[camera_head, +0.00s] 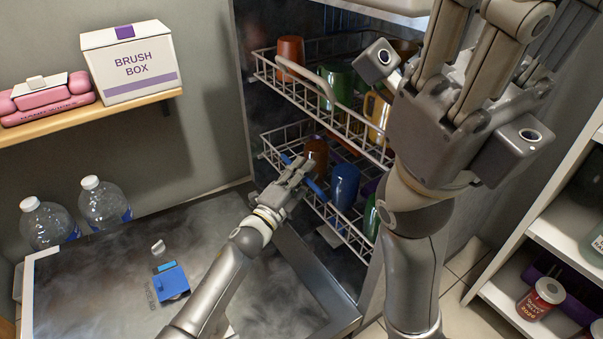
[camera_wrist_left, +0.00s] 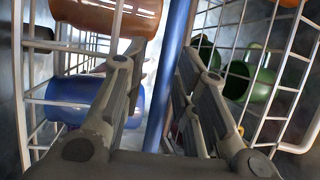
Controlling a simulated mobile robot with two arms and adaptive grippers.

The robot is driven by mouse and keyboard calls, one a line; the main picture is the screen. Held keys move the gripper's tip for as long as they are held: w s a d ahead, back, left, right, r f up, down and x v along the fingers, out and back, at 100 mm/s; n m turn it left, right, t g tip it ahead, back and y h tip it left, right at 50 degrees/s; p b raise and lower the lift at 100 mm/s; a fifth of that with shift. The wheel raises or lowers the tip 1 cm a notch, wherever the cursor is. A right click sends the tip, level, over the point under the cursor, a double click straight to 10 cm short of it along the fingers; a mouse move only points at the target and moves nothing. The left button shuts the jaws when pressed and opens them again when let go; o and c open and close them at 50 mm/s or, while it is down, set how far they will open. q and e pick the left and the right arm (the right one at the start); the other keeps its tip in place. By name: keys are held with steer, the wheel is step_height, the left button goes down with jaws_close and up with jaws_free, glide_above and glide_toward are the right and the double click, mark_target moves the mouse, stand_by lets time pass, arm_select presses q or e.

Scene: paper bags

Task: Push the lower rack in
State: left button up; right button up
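The lower rack (camera_head: 268,152) is a white wire basket pulled partly out of the dishwasher, with a blue bar (camera_head: 318,190) along its front. It holds an orange cup (camera_head: 316,155) and a blue cup (camera_head: 344,186). My left gripper (camera_head: 298,172) is at the bar. In the left wrist view the bar (camera_wrist_left: 172,65) runs between its two fingers, with a gap beside it, so the gripper looks open around it. My right gripper (camera_head: 480,60) is raised close to the camera at upper right; its fingertips are cut off.
The upper rack (camera_head: 262,68) is also out, above the lower one. The open dishwasher door (camera_head: 110,270) lies below, bearing a blue item (camera_head: 171,284). A white shelf unit (camera_head: 565,235) stands at right. Bottles (camera_head: 105,205) and a wall shelf (camera_head: 90,118) are at left.

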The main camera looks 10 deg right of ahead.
arm_select(q)
steer(key=shift+a, duration=0.15)
steer(key=shift+s+a, duration=0.15)
steer(key=v, duration=1.1)
steer(key=shift+s, duration=0.2)
steer(key=shift+a, duration=0.1)
